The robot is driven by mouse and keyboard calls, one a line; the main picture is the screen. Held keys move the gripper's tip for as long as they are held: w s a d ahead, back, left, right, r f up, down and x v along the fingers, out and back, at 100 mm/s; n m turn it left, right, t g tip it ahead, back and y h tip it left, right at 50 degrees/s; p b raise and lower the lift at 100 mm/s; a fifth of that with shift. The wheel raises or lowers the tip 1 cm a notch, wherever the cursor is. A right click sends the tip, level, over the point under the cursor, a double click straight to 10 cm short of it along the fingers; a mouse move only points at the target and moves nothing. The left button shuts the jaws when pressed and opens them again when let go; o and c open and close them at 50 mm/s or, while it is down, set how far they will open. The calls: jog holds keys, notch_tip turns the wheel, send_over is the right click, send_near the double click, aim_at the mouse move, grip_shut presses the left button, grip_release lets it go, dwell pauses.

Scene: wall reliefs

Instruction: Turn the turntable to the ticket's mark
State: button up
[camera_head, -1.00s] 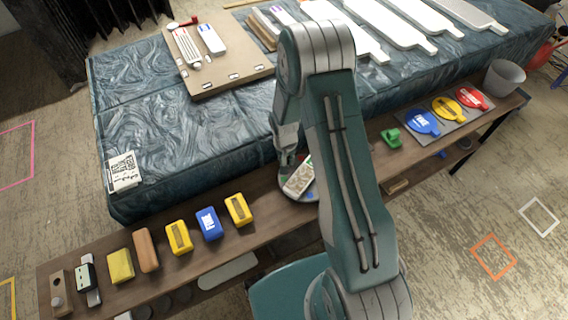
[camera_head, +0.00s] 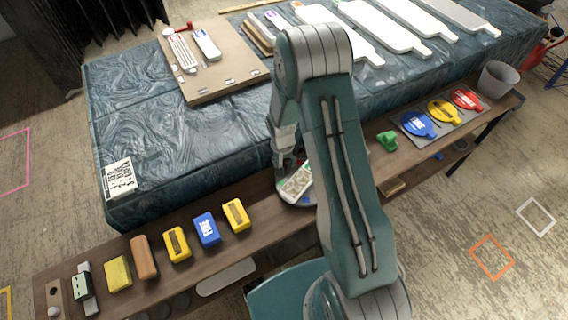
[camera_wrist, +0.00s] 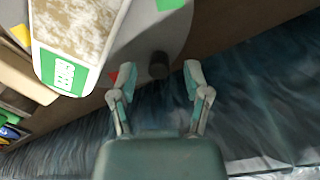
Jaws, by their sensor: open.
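The turntable (camera_wrist: 170,25) is a grey disc with green, yellow and red marks near its rim; in the head view a sliver of it (camera_head: 304,201) shows beside my arm on the wooden bench. A white and green box (camera_wrist: 82,30) with a mottled face lies on it, also seen in the head view (camera_head: 296,184). A dark round peg (camera_wrist: 158,66) is at the disc's edge. My gripper (camera_wrist: 160,71) is open, its fingertips on either side of the peg with gaps. In the head view my gripper (camera_head: 288,163) is partly hidden. I cannot identify the ticket.
Yellow, blue and brown blocks (camera_head: 207,229) line the bench at left. A green piece (camera_head: 387,140), coloured paddles (camera_head: 440,112) and a grey bucket (camera_head: 500,78) stand at right. The blue-covered table (camera_head: 140,100) behind holds boards and a printed white card (camera_head: 118,178).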

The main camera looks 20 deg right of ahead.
notch_tip(320, 180, up, 11)
jog(key=shift+a, duration=0.3)
jog(key=shift+w, duration=0.1)
